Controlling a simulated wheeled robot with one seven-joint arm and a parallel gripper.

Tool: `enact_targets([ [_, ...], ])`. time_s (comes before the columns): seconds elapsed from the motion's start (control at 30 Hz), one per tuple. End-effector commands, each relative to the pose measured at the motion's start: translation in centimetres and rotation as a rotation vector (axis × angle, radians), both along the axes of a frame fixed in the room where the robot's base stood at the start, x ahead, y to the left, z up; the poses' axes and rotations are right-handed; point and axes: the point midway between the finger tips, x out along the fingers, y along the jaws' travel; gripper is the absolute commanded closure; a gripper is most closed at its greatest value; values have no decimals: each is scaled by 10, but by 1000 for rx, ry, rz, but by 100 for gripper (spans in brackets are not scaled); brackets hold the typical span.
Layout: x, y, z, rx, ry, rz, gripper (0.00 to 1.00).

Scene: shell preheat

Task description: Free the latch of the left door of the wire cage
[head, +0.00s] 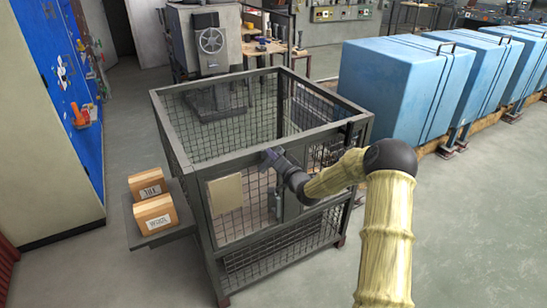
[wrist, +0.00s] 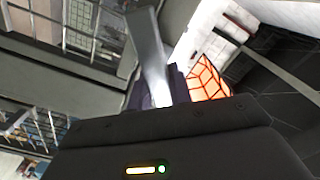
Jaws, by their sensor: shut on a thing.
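The wire cage (head: 182,154) stands in the middle of the head view, a dark grey frame with mesh walls. Its left door (head: 254,222) faces me and carries a tan plate (head: 226,194); it looks closed. My gripper (head: 271,156) is at the top edge of the doors, near the middle of the cage front. In the wrist view my gripper (wrist: 163,88) is shut on a flat grey bar (wrist: 147,42), which seems to be the latch. The jaws hide the latch's lower part, so I cannot tell its setting.
A side shelf (head: 165,234) on the cage's left holds two labelled boxes, one marked TILE (head: 147,185) and one marked WHITE (head: 155,215). Blue cabinets (head: 408,88) line the right. An orange glowing grid (wrist: 209,76) shows in the wrist view.

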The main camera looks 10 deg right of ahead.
Motion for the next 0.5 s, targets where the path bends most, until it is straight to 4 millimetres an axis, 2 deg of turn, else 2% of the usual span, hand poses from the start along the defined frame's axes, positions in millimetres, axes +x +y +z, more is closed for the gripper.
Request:
enact_targets([
  [0.5, 1, -6, -7, 453, 144, -5, 100],
])
